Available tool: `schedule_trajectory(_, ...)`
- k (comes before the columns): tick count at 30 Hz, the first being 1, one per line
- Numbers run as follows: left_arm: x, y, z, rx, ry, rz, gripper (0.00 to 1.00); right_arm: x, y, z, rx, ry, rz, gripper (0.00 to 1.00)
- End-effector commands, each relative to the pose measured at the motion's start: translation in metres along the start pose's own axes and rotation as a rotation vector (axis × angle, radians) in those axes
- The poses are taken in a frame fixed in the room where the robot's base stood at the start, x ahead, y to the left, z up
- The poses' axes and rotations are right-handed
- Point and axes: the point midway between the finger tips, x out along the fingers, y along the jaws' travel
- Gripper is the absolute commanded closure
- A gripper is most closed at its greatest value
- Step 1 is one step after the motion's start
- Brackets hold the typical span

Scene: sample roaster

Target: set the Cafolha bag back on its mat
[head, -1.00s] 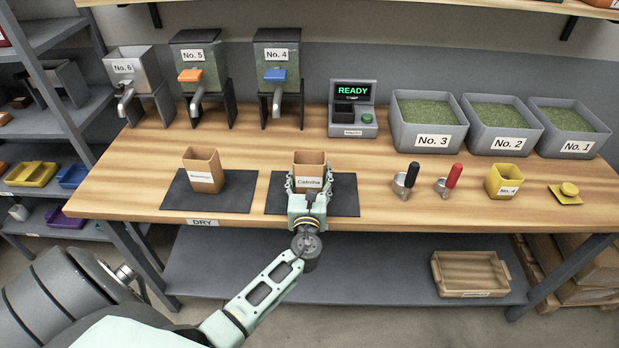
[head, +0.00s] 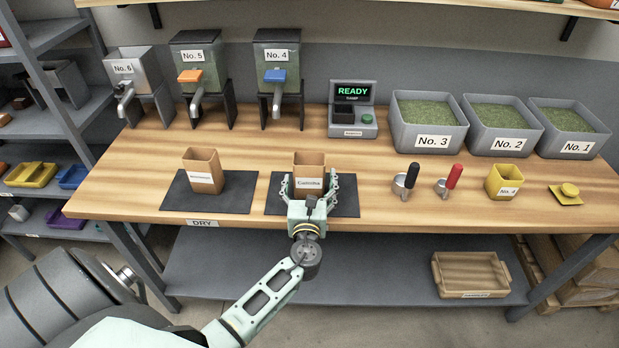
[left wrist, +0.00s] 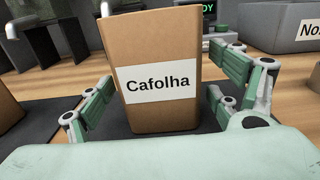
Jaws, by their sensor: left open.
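The Cafolha bag (head: 309,169), a brown open-topped bag with a white label, stands upright on the right-hand dark mat (head: 346,204) in the head view. In the left wrist view the Cafolha bag (left wrist: 160,50) fills the middle, its label facing me. My left gripper (head: 309,190) is open at the front of the bag. Its green-padded fingers stand to either side of the bag, with gaps showing in the left wrist view (left wrist: 160,105). The bag's base is partly hidden by my gripper in the head view. My right gripper is not in view.
A second brown bag (head: 203,171) stands on the left-hand dark mat (head: 236,193). Dispensers, a READY scale (head: 353,118) and grey bins line the back.

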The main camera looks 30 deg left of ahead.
Motion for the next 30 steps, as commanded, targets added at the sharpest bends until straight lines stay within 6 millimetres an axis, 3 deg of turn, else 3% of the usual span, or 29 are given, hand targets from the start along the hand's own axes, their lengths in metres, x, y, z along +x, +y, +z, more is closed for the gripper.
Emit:
schedule_trajectory(9,-0.07,0.0,-0.003,-0.002,0.003,-0.001,0.15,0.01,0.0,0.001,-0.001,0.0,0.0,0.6)
schedule_trajectory(15,-0.096,0.0,-0.001,-0.001,0.001,0.0,0.15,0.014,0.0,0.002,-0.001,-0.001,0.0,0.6)
schedule_trajectory(30,-0.103,0.0,0.0,-0.001,0.0,0.001,0.15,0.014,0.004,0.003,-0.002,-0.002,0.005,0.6)
